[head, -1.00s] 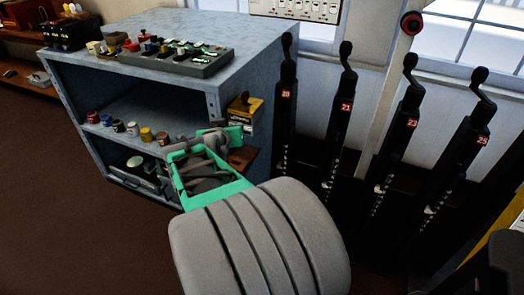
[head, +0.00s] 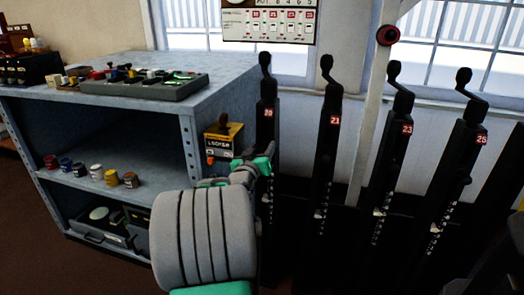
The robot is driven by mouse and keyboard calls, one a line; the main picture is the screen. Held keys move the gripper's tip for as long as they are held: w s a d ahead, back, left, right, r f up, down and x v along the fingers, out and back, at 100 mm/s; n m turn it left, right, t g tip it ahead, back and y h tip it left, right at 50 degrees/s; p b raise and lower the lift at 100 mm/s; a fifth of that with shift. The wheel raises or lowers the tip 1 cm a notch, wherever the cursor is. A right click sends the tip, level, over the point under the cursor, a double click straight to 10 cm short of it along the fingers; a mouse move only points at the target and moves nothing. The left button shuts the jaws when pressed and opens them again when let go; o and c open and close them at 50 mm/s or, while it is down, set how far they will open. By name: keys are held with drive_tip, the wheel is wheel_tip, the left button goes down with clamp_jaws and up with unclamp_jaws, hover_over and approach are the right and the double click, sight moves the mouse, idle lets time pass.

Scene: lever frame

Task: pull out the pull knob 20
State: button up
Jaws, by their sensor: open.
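The black lever marked 20 (head: 267,113) stands upright at the left end of the lever row in the head view. It has a red number plate and a rounded black handle at its top. A separate pull knob on it is too small or hidden to make out. My gripper (head: 264,163), grey and teal, is in front of this lever's shaft, below the number plate. It is open, with nothing seen in it. My grey arm hides part of the gripper, and the gripper covers part of the shaft. I cannot tell whether they touch.
Levers marked 21 (head: 335,119), 23 (head: 406,128) and 25 (head: 480,139) stand to the right. A yellow and black box (head: 223,140) is on the side of the blue shelf unit (head: 186,135), close left of my gripper. A white post (head: 374,100) rises behind the levers.

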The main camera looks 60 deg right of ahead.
clamp_jaws()
idle(0.5)
idle(0.9)
